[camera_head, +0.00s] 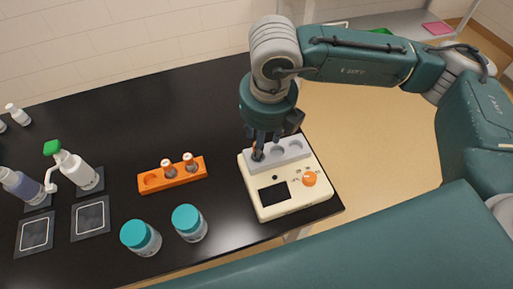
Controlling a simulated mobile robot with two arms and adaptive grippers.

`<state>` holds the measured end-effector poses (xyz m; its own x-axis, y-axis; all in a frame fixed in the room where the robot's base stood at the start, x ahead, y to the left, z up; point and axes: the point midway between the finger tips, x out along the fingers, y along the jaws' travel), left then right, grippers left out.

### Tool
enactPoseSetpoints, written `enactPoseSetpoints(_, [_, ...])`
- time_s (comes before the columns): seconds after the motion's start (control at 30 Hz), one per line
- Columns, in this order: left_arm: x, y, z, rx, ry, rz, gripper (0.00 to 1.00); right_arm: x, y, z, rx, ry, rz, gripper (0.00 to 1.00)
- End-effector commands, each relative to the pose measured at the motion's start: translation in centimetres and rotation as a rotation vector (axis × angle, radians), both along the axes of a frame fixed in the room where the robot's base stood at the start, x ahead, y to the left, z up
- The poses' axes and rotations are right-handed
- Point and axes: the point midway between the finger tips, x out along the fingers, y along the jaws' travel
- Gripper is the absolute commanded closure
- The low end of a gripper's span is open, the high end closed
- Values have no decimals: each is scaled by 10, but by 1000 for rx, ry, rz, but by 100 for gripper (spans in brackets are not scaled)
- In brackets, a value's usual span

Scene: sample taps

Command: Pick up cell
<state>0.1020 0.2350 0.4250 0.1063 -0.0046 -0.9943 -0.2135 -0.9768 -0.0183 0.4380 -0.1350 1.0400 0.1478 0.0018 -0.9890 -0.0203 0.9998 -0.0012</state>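A cell, a small vial with a reddish-brown top (256,146), seems to stand in the left well of the cream instrument (293,207); fingers partly hide it. My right gripper (261,147) points down right over that well, its fingertips at the cell's top. I cannot tell whether the fingers are closed on it. Two more cells, vials with orange-and-white caps (169,168) (190,162), stand in the orange rack (178,181). The rack's left hole is empty. My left gripper is not in view.
Two teal-lidded jars (141,238) (189,223) stand at the table's front. A green-topped white bottle (76,170) and a dark-bodied bottle (22,187) stand left, behind two dark square pads (90,217) (36,233). The black table (120,125) is clear behind the rack.

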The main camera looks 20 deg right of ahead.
Motion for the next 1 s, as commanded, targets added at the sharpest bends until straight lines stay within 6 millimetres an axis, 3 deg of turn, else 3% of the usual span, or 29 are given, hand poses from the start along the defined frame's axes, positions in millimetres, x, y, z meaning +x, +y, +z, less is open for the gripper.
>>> enactPoseSetpoints(0.1, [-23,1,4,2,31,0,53,3,0,-14,0,2,-3,55])
enactPoseSetpoints(0.23, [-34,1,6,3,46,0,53,5,0,-22,0,0,-2,55])
enactPoseSetpoints(0.37, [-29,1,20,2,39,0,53,12,1,-33,-1,3,-2,55])
enactPoseSetpoints(0.6, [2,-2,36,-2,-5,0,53,22,2,-66,-1,1,-2,55])
enactPoseSetpoints(0.87, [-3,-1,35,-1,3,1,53,23,2,-71,1,-2,-2,55])
enactPoseSetpoints(0.9, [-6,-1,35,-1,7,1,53,23,2,-71,1,-2,-2,57])
enactPoseSetpoints(1.0, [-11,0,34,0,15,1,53,23,2,-71,1,-2,-2,77])
